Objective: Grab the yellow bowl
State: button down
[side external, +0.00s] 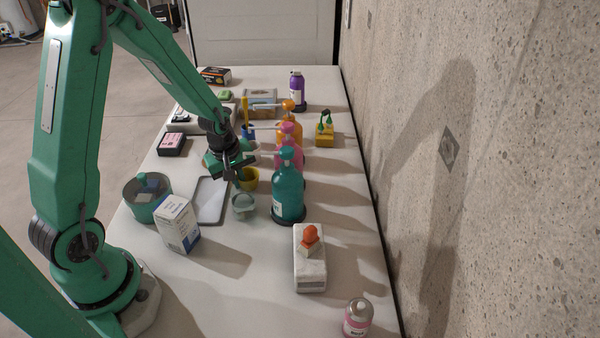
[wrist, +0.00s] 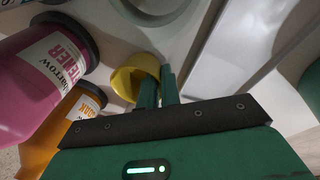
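The yellow bowl (side external: 249,181) is below my gripper (side external: 240,172) in the side external view, near the middle of the table, partly hidden by it. In the wrist view the yellow bowl (wrist: 127,80) lies at the tips of my gripper (wrist: 159,77). The two green fingers are close together at the bowl's right edge, one over the bowl and one just outside it. They look shut on the bowl's wall. I cannot tell whether the bowl is clear of the table.
A teal pump bottle (side external: 288,190) and a pink bottle (wrist: 40,70) stand close by. A pale grey-green bowl (side external: 243,205) is just in front. A grey tray (side external: 210,200), a white box (side external: 178,224) and a green pot (side external: 147,207) lie left. The front centre table is clear.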

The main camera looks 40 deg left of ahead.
jog(key=shift+r, duration=0.2)
jog(key=shift+r, duration=0.5)
jog(key=a, duration=0.4)
jog(key=shift+f, duration=0.1)
jog(key=w+v, duration=0.2)
jog(key=v, duration=1.1)
jog(key=shift+w+a+r, duration=0.35)
jog(key=shift+r, duration=0.25)
